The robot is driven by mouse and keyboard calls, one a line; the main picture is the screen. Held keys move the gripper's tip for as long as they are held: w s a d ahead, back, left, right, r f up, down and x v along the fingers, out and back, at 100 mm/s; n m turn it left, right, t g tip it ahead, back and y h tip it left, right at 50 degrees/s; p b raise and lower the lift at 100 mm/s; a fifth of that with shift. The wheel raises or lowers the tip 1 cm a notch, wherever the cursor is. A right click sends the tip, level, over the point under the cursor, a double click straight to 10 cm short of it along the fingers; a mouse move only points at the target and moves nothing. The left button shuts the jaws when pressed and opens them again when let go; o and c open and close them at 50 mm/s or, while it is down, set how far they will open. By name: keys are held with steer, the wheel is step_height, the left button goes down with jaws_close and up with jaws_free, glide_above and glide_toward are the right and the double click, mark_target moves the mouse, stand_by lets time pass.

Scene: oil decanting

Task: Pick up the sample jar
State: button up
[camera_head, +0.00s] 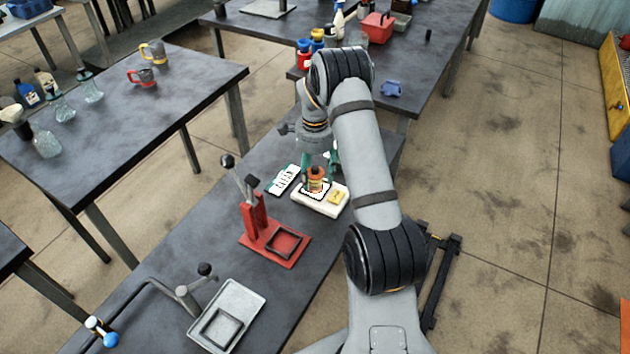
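A small jar with an orange top and amber body (316,178), which looks like the sample jar, stands upright on a white device (301,198) with a yellow patch on the dark workbench. My gripper (319,170) is directly over the jar, pointing down. Its greenish fingers reach down on either side of the jar. I cannot tell whether they touch it, and my wrist hides part of the gripper.
A white card with dark marks (284,180) lies just left of the device. A red lever press (256,222) and a grey tray (245,300) are nearer on the bench. Bottles and a red box (376,27) stand on the bench behind.

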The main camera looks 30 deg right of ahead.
steer(key=c, duration=1.3)
steer(key=shift+r, duration=0.1)
